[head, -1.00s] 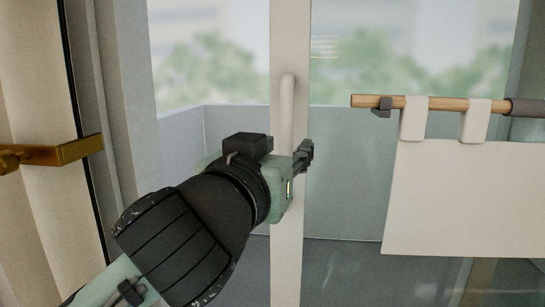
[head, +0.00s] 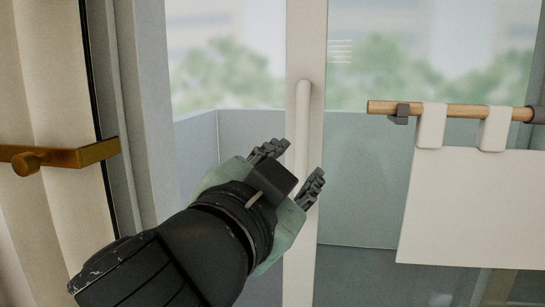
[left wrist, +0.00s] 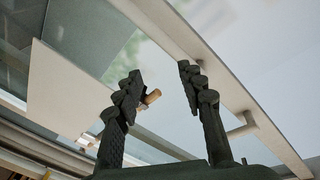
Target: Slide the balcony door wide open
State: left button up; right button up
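The balcony door has a pale upright stile (head: 306,40) with glass to its right. A white vertical bar handle (head: 302,110) is on the stile. A clear-looking bay lies between the stile and the left frame; I cannot tell whether glass fills it. My left gripper (head: 290,168) is open, its two dark fingers spread around the lower handle in the head view, with no visible grip. In the left wrist view the open fingers (left wrist: 160,78) have the stile (left wrist: 205,65) behind them, and a handle end (left wrist: 243,127) shows to their right. My right gripper is out of view.
A wooden rail (head: 450,109) with a hanging white cloth (head: 470,205) stands right of the handle. A cream curtain (head: 45,80) with a brass bar (head: 75,155) is at the left. A balcony parapet (head: 250,125) and blurred trees lie beyond.

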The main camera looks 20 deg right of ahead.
aim_at(300, 156)
pick_arm(q)
jog(key=w+m, duration=0.1)
jog(key=m, duration=0.8)
jog(key=w+d+f+m, duration=0.1)
jog(key=w+m, duration=0.1)
jog(key=m, duration=0.8)
jog(key=w+m, duration=0.1)
jog(key=m, duration=0.8)
jog(key=shift+w+d+f+m, duration=0.2)
jog(key=shift+d+f+m, duration=0.05)
jog(key=shift+d+m, duration=0.05)
jog(key=p+x, duration=0.1)
jog(key=x, duration=0.4)
jog(key=shift+d, duration=0.1)
jog(key=shift+x, duration=0.8)
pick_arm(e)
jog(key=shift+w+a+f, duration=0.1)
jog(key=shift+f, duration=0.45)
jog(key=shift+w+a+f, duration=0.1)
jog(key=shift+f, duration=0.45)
pick_arm(q)
jog(key=shift+f, duration=0.1)
jog(key=c, duration=0.9)
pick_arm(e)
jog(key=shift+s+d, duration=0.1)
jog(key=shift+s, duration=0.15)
